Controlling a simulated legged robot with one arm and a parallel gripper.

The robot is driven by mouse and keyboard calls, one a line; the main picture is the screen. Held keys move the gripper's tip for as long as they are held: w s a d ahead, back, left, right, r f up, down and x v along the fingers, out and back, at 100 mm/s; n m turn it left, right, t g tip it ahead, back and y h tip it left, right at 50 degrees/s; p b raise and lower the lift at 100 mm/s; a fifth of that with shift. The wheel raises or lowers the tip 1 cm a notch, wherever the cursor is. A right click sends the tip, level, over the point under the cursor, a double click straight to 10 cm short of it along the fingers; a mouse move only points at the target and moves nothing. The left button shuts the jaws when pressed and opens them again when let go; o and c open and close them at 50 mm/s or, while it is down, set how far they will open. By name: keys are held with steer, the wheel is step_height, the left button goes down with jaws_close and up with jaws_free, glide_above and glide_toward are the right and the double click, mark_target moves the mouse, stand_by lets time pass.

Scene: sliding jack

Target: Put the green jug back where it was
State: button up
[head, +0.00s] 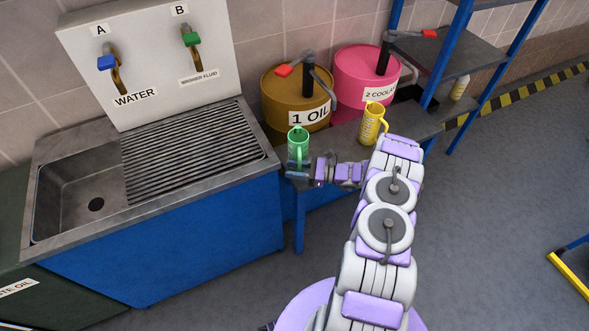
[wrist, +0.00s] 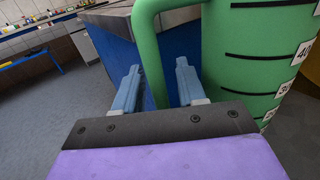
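The green jug (head: 298,146) is upright at the left end of the low grey bench, in front of the brown oil drum and beside the sink unit. Its base is partly hidden by my gripper (head: 298,172), which is low beside it. In the wrist view the marked body of the green jug (wrist: 262,60) fills the right side. Its handle (wrist: 152,50) runs down between the two fingers of my gripper (wrist: 158,80). The fingers are apart, with a gap showing on each side of the handle.
A yellow jug (head: 373,123) stands on the bench (head: 345,143) near the pink coolant drum (head: 362,78). The brown oil drum (head: 290,97) is close behind the green jug. The sink unit (head: 215,150) with its ribbed drainboard is at left. The floor at right is mostly clear.

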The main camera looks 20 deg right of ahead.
steer(key=shift+o, duration=0.2)
steer(key=shift+r, duration=0.1)
steer(key=shift+s+d, duration=0.2)
steer(key=shift+d, duration=0.2)
steer(key=p+v, duration=0.2)
steer(key=v, duration=0.9)
steer(key=shift+p, duration=0.35)
